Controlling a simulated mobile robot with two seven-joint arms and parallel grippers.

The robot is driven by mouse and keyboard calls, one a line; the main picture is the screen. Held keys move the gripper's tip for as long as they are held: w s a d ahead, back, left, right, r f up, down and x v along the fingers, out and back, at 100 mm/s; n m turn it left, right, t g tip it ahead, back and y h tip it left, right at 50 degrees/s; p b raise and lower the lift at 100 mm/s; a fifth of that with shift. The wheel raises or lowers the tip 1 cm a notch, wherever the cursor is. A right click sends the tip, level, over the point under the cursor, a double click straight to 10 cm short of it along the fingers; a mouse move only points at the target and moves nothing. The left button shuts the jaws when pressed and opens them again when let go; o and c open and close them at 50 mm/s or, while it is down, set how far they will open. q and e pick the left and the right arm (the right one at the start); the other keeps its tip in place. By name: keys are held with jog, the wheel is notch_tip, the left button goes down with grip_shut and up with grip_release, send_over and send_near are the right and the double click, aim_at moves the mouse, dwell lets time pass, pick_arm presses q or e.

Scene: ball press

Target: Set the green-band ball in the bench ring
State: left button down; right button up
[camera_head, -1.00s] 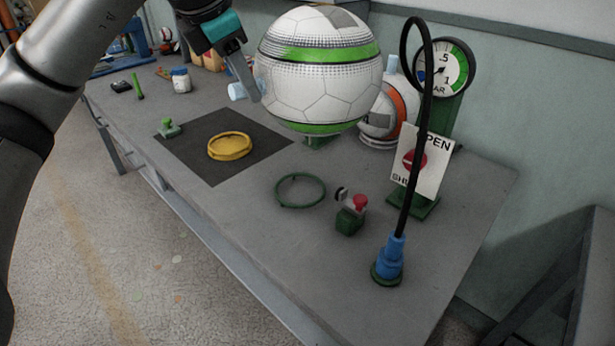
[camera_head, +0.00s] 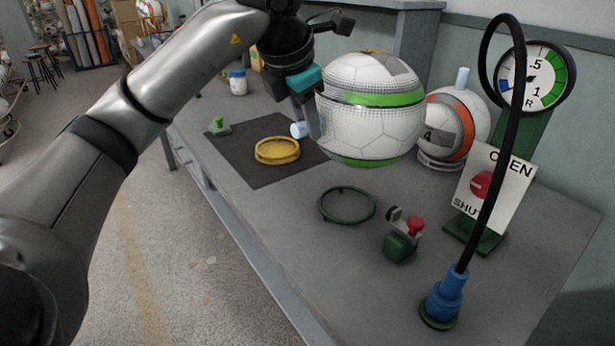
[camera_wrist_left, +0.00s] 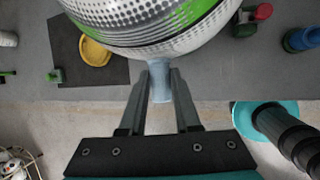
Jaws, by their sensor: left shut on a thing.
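The green-band ball (camera_head: 371,122) is white with green bands and hangs in the air over the bench, behind the green ring. My left gripper (camera_head: 313,128) is shut on the light blue peg (camera_head: 298,130) at the ball's left side. The wrist view shows the peg (camera_wrist_left: 159,82) between the two fingers (camera_wrist_left: 159,90), with the ball (camera_wrist_left: 150,25) beyond. A thin green ring (camera_head: 346,220) lies on the bench and looks empty. A thicker yellow ring (camera_head: 277,151) lies on a dark mat, also empty. My right gripper is out of view.
An orange-band ball (camera_head: 452,125) stands behind the held ball. A pressure gauge (camera_head: 530,80), an OPEN/SHUT sign (camera_head: 492,185), a black hose (camera_head: 499,150) and a green block with a red knob (camera_head: 403,245) stand at the right. The bench front (camera_head: 300,265) is clear.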

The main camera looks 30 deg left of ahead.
pick_arm(q)
notch_tip(320, 180, down, 5)
jog(key=shift+r+b, duration=0.15)
jog(key=shift+b, duration=0.6)
notch_tip(320, 180, down, 5)
jog(key=shift+r+b, duration=0.1)
jog(key=shift+b, duration=0.75)
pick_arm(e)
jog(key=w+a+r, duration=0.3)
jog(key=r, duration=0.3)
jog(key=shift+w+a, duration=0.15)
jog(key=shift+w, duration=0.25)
pick_arm(q)
jog(key=c, duration=1.1)
grip_release()
jog(key=shift+f, duration=0.3)
jog(key=o, duration=0.5)
jog(key=shift+c, duration=0.2)
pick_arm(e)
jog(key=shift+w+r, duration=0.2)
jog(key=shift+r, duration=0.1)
pick_arm(q)
jog(key=shift+r, duration=0.1)
